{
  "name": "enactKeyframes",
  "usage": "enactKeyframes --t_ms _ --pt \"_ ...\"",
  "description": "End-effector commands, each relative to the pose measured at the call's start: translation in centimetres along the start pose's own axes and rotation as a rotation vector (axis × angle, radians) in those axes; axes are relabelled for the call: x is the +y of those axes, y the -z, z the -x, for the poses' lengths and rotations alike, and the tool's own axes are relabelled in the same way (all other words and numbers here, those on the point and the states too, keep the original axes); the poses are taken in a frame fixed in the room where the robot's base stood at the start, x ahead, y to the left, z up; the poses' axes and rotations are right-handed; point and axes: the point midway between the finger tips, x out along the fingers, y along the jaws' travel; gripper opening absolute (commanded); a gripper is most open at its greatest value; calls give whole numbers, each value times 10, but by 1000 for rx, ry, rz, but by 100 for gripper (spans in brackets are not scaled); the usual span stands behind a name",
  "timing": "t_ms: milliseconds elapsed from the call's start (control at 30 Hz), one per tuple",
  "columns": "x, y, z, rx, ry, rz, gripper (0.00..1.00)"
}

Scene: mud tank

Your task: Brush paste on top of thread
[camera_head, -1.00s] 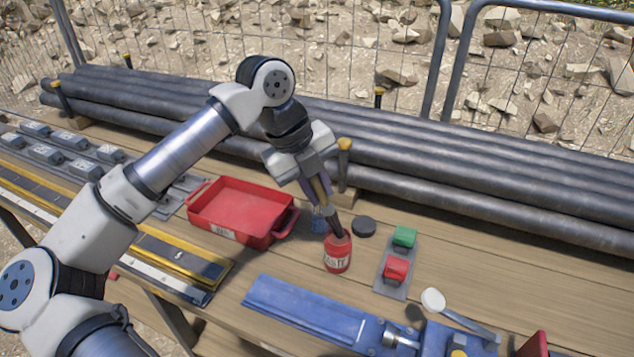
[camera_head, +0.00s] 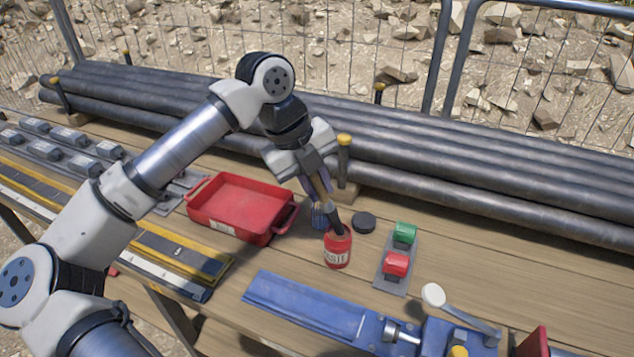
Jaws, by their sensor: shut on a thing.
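My gripper (camera_head: 317,188) is shut on a brush and points down beside the red tray. The brush (camera_head: 334,215) has a tan handle between the fingers and a dark lower part. It leans down into the mouth of a red paste jar (camera_head: 337,252) with a white label. The brush tip is hidden inside the jar. A black round lid (camera_head: 364,222) lies on the table just right of the jar. I cannot make out a thread clearly; a short metal cylinder (camera_head: 401,336) shows on the blue vise-like device (camera_head: 437,340) at the front.
A red tray (camera_head: 232,228) stands left of the jar. A small blue item (camera_head: 319,216) is close behind the brush. A plate with a green and a red button (camera_head: 391,281) is to the right. Long dark pipes (camera_head: 460,170) lie along the back.

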Motion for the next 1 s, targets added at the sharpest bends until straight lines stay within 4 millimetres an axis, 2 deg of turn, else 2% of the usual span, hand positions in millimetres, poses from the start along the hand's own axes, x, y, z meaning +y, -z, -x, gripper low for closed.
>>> enactKeyframes --t_ms 1000 --pt "3 -1 -8 0 0 0 0"
